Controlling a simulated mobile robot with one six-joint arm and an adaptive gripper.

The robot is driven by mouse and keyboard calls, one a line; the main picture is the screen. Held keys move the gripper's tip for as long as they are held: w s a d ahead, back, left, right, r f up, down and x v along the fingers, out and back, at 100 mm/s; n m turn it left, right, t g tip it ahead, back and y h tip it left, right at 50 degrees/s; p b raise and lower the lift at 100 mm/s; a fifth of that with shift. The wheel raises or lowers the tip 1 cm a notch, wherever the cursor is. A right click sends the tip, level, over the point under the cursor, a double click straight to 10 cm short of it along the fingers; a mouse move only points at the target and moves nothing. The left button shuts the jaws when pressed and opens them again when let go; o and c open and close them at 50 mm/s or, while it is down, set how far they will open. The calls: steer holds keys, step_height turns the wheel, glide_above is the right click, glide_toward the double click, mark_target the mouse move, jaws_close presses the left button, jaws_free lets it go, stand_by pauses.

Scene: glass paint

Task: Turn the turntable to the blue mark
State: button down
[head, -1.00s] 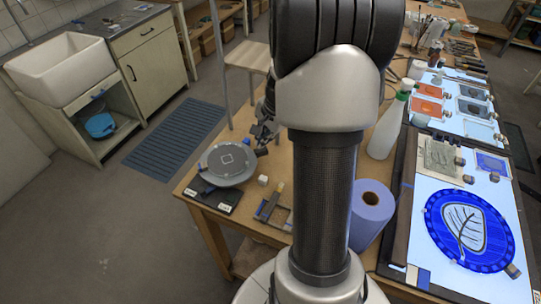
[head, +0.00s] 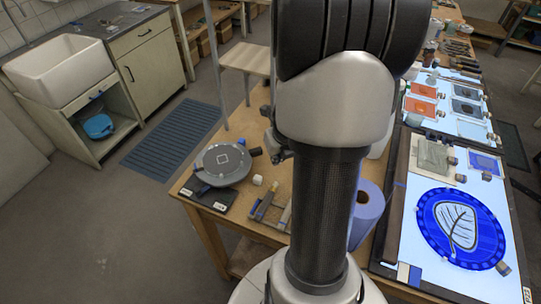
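The turntable (head: 222,163) is a round grey disc with a pale square outline on top. It sits on a dark base at the left front corner of the wooden table. A dark blue piece (head: 203,190) shows at its front left edge and another dark piece (head: 255,152) at its right edge; I cannot tell which is the blue mark. My gripper (head: 277,150) is to the right of the turntable, apart from it and mostly hidden behind my arm. Whether its fingers are open or shut does not show.
A light panel with a blue leaf glass piece (head: 461,230) lies at right.

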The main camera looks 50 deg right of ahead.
steer(key=b+x, duration=0.5)
steer(key=x, duration=0.4)
steer(key=shift+f, duration=0.1)
steer(key=w, duration=0.1)
steer(key=w+d, duration=0.1)
steer(key=w, duration=0.1)
steer(key=shift+d+p, duration=0.25)
steer(key=shift+p, duration=0.1)
steer(key=shift+w+d, duration=0.25)
steer(key=shift+w, duration=0.1)
steer(key=shift+d, duration=0.1)
steer(key=shift+w+d+n, duration=0.2)
steer(key=shift+w+n, duration=0.05)
steer(key=shift+n, duration=0.15)
